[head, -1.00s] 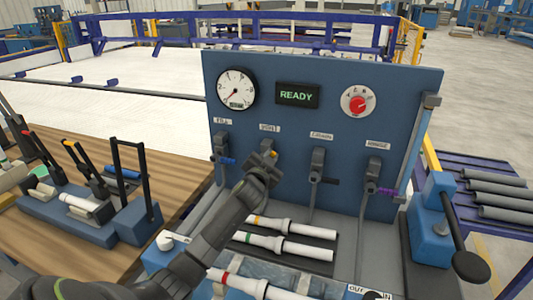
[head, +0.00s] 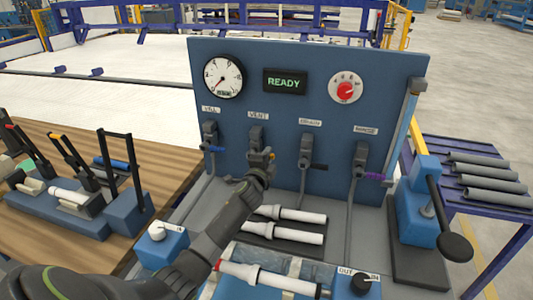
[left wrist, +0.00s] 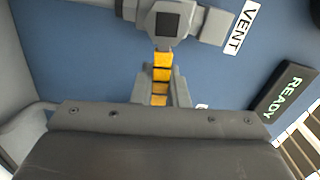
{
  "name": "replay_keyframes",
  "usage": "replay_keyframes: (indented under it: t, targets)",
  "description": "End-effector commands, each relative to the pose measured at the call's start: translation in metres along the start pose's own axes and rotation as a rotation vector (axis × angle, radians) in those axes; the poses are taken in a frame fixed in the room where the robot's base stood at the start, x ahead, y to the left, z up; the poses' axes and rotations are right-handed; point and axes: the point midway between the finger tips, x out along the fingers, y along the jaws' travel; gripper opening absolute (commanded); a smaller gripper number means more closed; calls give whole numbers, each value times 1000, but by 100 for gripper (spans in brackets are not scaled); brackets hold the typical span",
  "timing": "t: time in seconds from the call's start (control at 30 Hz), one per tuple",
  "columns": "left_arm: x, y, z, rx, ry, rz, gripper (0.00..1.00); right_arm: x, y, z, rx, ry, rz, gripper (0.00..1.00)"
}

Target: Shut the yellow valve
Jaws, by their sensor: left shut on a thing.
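The yellow valve handle (head: 271,155) is on the valve under the VENT label, on the blue panel. The grey valve body (head: 256,137) shows just above the gripper in the head view. My right gripper is not in view.
A blue-handled valve (head: 210,140) is close on the left; black-handled (head: 307,155) and purple-handled (head: 361,160) valves are on the right. A READY display (head: 285,82) and a gauge (head: 222,77) are above.

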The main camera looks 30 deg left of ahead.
Motion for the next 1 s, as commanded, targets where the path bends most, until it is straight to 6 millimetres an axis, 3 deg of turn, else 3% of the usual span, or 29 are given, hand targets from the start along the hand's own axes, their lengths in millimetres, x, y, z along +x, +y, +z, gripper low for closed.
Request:
replay_keyframes:
  t: [0.3, 0.83, 0.87, 1.0]
  targets:
    - [0, 8, 1, 117, 0, 3, 0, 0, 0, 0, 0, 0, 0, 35]
    - [0, 10, 1, 144, -1, 3, 0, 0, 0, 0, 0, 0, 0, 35]
    - [0, 10, 1, 144, -1, 3, 15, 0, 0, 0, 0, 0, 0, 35]
    - [0, 10, 1, 142, -1, 3, 33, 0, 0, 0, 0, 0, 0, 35]
